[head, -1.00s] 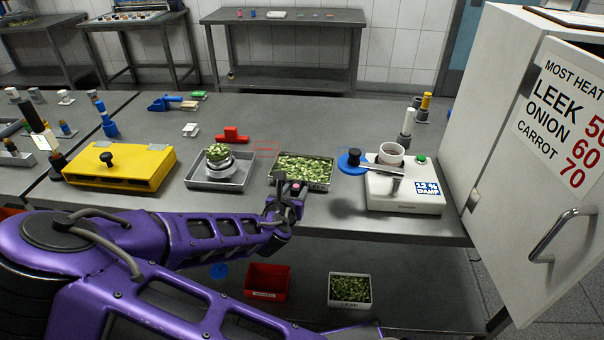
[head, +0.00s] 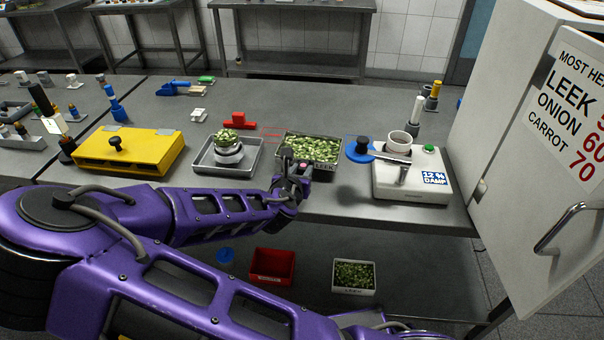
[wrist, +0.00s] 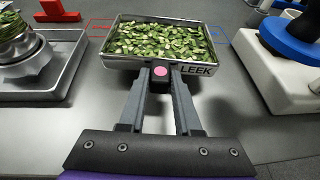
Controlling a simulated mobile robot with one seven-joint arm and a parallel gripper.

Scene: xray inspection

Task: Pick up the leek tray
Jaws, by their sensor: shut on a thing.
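The leek tray is a shallow metal tray of chopped green leek, with its rim (head: 318,161) near the front edge of the bench in the head view. In the wrist view its front wall (wrist: 125,63) carries the label LEEK. My gripper (head: 287,157) is at the tray's near side. The tray looks level. I cannot tell whether it is clear of the bench.
A metal pan (head: 247,168) with a scale and greens stands left of the tray. A red block (head: 238,121) lies behind. An open cabinet door (head: 560,150) is far right.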

